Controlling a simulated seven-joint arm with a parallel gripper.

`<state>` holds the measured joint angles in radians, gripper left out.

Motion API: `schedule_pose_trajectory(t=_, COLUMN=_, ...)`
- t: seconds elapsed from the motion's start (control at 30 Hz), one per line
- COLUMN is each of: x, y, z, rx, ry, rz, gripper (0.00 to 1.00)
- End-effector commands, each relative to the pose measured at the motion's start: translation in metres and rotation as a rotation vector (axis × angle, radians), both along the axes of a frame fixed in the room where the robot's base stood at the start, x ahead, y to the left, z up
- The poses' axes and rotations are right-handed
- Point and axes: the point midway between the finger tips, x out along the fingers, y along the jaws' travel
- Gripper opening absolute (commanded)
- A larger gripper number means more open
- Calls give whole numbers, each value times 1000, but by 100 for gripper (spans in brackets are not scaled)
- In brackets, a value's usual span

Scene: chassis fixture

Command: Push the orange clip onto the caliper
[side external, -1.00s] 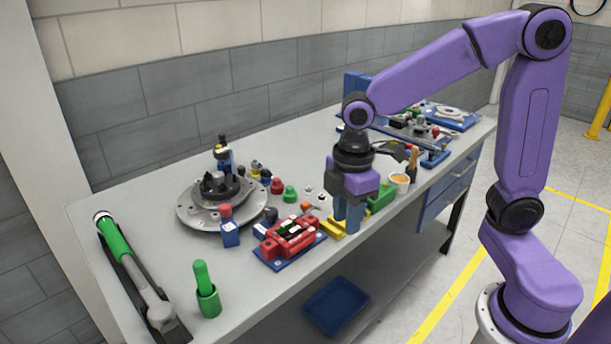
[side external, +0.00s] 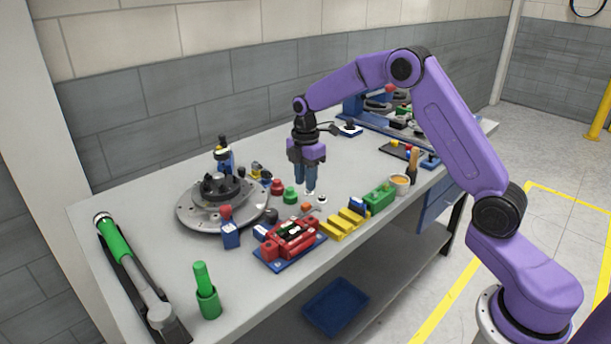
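The small orange clip (side external: 306,206) lies on the bench just behind a red caliper (side external: 290,240). The caliper sits on a blue base plate (side external: 270,263) near the bench's front edge. My gripper (side external: 306,188) points straight down over the bench, just behind the orange clip in the picture. Its two blue fingers are close together, and the view is too small to tell their gap. I see nothing clearly held between them. The exact height of the fingertips above the bench is hard to judge.
Yellow blocks (side external: 345,222), a green block (side external: 380,196) and a cup (side external: 400,183) stand to the right. A round metal hub (side external: 190,212) stands to the left. Green (side external: 291,195) and red (side external: 277,187) knobs lie close to the gripper. The bench behind it is mostly clear.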

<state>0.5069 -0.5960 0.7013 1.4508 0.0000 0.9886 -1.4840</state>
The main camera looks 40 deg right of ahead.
Motion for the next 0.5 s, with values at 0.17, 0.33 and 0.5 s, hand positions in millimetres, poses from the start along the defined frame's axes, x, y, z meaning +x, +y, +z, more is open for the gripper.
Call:
schedule_pose_trajectory(t=0.17, x=-1, y=0, z=-21, rx=0, ry=5, rz=0, gripper=32)
schedule_pose_trajectory(t=0.33, x=-2, y=0, z=-43, rx=-1, ry=5, rz=-2, gripper=32)
schedule_pose_trajectory(t=0.5, x=-1, y=1, z=-60, rx=0, ry=3, rz=-2, gripper=32)
